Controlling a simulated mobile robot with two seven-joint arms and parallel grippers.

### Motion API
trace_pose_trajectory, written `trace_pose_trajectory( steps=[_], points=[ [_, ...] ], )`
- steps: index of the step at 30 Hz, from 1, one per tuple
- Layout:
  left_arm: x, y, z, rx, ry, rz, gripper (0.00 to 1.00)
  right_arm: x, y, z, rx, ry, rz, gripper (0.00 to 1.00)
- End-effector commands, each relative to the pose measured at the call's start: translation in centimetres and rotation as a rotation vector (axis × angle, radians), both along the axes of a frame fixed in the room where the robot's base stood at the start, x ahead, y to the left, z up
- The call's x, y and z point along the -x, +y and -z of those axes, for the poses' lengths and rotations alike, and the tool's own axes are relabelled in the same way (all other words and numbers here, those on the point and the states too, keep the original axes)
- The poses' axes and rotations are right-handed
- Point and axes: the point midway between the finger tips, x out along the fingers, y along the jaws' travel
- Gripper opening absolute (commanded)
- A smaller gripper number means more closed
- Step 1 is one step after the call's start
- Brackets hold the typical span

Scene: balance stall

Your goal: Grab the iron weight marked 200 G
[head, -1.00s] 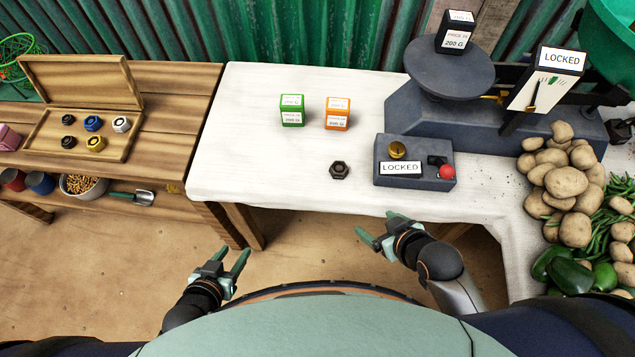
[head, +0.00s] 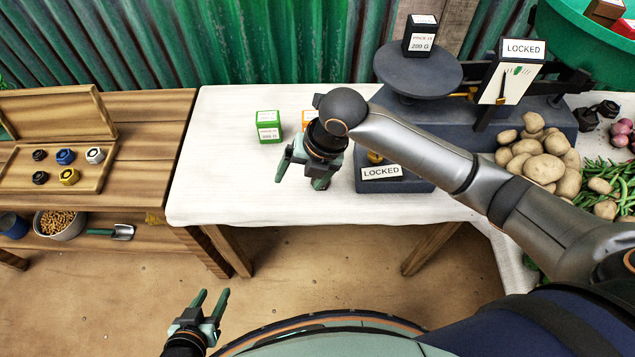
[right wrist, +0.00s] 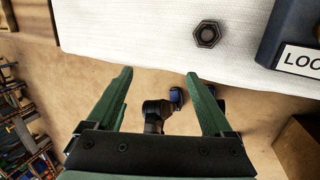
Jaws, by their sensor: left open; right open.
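A dark hexagonal iron weight (right wrist: 207,33) lies on the white-topped table (right wrist: 140,30) in the right wrist view, near the front edge. No marking on it can be read. In the head view it is hidden by my right gripper and arm. My right gripper (head: 300,178) is open and empty over the table's front part. In the right wrist view, its fingers (right wrist: 158,73) point toward the table edge, with the weight beyond and to the right, untouched. My left gripper (head: 210,296) is open and empty, low in front of the table.
Several coloured weights sit in a wooden case (head: 108,180) on the left bench. A green box (head: 269,127) stands on the table; an orange one (head: 307,117) is mostly hidden. A grey locked box (head: 405,183) is right of my gripper. A black box marked 200 G (head: 420,38) rests on the scale pan (head: 418,75).

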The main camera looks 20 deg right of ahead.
Motion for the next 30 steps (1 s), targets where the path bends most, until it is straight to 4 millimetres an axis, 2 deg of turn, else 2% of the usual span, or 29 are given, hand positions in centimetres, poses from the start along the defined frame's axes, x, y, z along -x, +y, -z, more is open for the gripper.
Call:
trace_pose_trajectory(
  steps=[1,6,12,14,24,30],
  points=[
    [0.0,0.0,0.3,0.0,0.002,0.001,0.5,-0.9,-1.2,-0.9,0.07,-0.025,-0.106,0.86],
    [0.1,-0.1,0.6,0.002,0.003,0.003,0.5,-2.1,-4.4,-3.3,0.244,-0.036,-0.405,0.86],
    [0.1,-0.2,0.7,0.003,0.003,0.004,0.5,-2.6,-6.2,-4.7,0.327,-0.024,-0.563,0.86],
    [0.0,-0.2,0.8,0.003,0.002,0.004,0.5,-2.6,-6.4,-4.3,0.332,-0.021,-0.575,0.86],
    [-0.3,-0.6,1.2,0.006,-0.001,0.011,0.5,-3.3,-6.1,1.4,0.331,-0.023,-0.578,0.86],
    [-0.8,-0.7,1.0,0.008,-0.009,0.013,0.5,-3.5,-6.1,2.8,0.33,-0.025,-0.577,0.86]
  ],
)
